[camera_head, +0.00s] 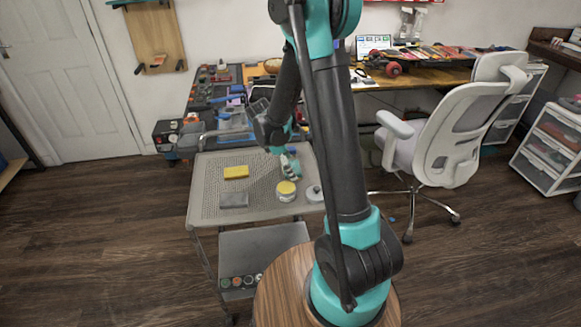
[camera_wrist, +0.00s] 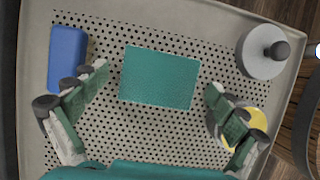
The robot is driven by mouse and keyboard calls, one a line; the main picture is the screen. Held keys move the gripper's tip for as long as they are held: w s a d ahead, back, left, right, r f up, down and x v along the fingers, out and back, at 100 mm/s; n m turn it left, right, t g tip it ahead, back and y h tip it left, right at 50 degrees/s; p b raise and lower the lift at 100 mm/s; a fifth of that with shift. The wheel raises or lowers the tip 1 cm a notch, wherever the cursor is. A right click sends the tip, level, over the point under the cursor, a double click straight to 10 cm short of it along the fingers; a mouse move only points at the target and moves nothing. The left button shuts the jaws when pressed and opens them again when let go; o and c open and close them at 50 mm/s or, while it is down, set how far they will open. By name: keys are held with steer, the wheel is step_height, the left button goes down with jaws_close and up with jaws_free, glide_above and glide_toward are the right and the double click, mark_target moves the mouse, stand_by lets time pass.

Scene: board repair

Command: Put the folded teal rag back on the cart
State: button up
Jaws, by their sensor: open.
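The folded teal rag (camera_wrist: 158,78) is a flat rectangle in the wrist view, lying on the perforated top of the cart (camera_wrist: 112,155). In the head view the cart (camera_head: 204,190) stands left of my arm; the rag cannot be made out there behind my gripper. My gripper (camera_head: 289,167) is over the right part of the cart top. In the wrist view my gripper (camera_wrist: 157,80) is open, one finger on each side of the rag, with clear gaps and nothing held.
A blue block (camera_wrist: 68,58) lies left of the rag. A knobbed round lid (camera_wrist: 262,52) and a yellow-lidded jar (camera_head: 286,190) are near the right finger in the wrist view. A yellow sponge (camera_head: 236,172) and a grey block (camera_head: 234,200) lie farther left in the head view.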

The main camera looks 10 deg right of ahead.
steer(key=v, duration=1.2)
steer(key=s+d+f+m+t+y, duration=0.2)
steer(key=s+d+m, duration=0.2)
steer(key=s+m, duration=0.5)
steer(key=s+d+f+m+t+y, duration=0.2)
steer(key=s+d+m, duration=0.3)
steer(key=s+m, duration=0.4)
steer(key=shift+s+f+y, duration=0.3)
steer(key=shift+s+f, duration=0.25)
steer(key=shift+s, duration=0.5)
